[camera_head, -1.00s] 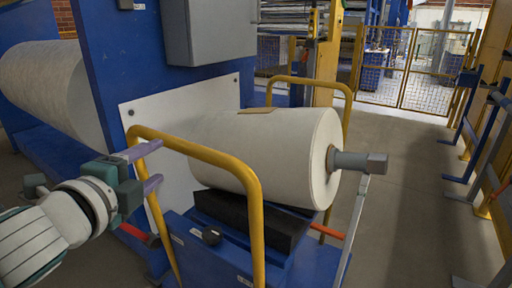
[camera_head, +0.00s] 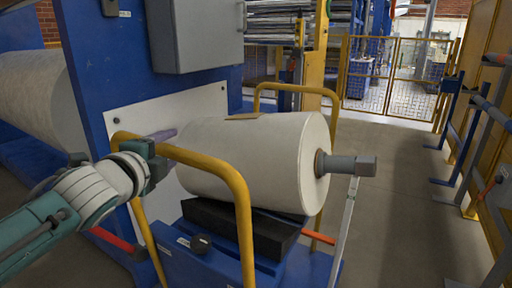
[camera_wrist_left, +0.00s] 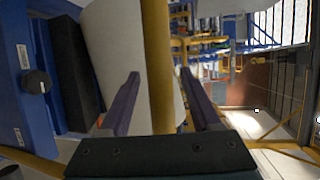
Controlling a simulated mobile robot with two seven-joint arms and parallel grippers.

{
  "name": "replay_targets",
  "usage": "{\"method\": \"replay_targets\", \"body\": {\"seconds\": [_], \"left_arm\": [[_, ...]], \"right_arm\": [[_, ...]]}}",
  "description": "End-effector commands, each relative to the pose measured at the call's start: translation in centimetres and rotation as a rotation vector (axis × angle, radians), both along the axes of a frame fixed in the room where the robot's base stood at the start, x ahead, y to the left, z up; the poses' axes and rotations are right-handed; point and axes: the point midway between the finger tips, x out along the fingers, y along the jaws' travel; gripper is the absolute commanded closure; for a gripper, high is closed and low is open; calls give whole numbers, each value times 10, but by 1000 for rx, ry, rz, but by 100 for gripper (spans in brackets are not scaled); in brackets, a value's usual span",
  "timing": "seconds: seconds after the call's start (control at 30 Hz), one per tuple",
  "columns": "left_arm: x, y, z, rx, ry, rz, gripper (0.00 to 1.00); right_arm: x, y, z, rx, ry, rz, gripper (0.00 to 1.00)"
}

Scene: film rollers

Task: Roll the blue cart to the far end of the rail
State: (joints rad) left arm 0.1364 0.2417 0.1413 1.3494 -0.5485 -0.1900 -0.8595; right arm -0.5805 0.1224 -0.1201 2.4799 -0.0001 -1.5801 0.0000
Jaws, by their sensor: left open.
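The blue cart (camera_head: 205,262) stands before a blue machine panel and carries a large off-white film roll (camera_head: 255,160) on a black cradle (camera_head: 240,225). The cart has a near yellow handle (camera_head: 215,165) and a far yellow handle (camera_head: 295,90). My left gripper (camera_head: 165,145) is at the left upper part of the near handle. In the left wrist view its purple fingers (camera_wrist_left: 160,100) are apart, with the yellow bar (camera_wrist_left: 158,60) running between them, not clamped. In the head view one finger is hidden. My right gripper is not in view.
A blue machine panel (camera_head: 90,80) with a grey box (camera_head: 195,35) rises behind the cart. Another roll (camera_head: 40,100) is at left. Yellow fencing (camera_head: 395,75) stands at the back, and blue stands (camera_head: 450,120) line the right. Grey floor (camera_head: 390,200) right of the cart is clear.

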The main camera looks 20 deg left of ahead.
Motion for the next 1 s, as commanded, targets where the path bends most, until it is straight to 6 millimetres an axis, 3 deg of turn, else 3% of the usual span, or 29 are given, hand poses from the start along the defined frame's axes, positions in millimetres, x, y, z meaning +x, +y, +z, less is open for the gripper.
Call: {"method": "replay_targets", "body": {"seconds": [0.2,0.77,1.0], "left_arm": [[0,0,0,0,0,0,37],[0,0,0,0,0,0,100],[0,0,0,0,0,0,100]], "right_arm": [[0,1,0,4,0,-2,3],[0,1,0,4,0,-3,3],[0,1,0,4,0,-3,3]]}}
